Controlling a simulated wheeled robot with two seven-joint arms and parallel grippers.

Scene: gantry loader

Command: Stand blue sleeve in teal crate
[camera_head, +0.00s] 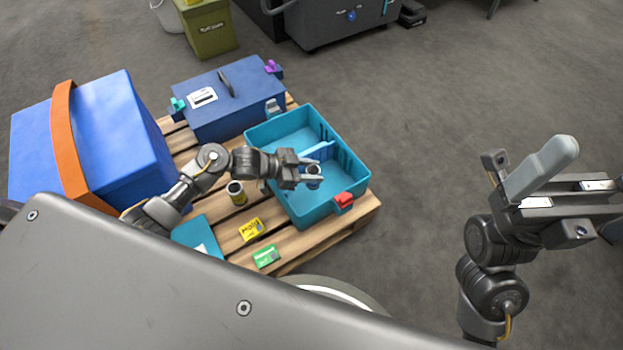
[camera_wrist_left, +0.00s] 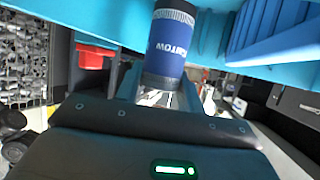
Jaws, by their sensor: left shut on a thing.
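The blue sleeve (camera_wrist_left: 168,52) is a short cylinder with a blue printed band and dark grey ends. My left gripper (camera_head: 306,177) is shut on it. In the head view, the sleeve (camera_head: 314,170) shows small between the fingertips, over the inside of the teal crate (camera_head: 353,187). Whether its lower end touches the crate floor cannot be told. In the left wrist view, teal crate walls (camera_wrist_left: 225,35) lie behind and beside the sleeve. My right gripper (camera_head: 568,195) is at the right, over bare floor and away from the crate; its jaw opening is unclear.
The crate has a light blue divider (camera_head: 319,151) and a red latch (camera_head: 344,199). On the pallet (camera_head: 325,238) are a dark blue case (camera_head: 227,103), a large blue box (camera_head: 117,125), a small can (camera_head: 237,192), and yellow (camera_head: 250,229) and green (camera_head: 266,257) cards.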

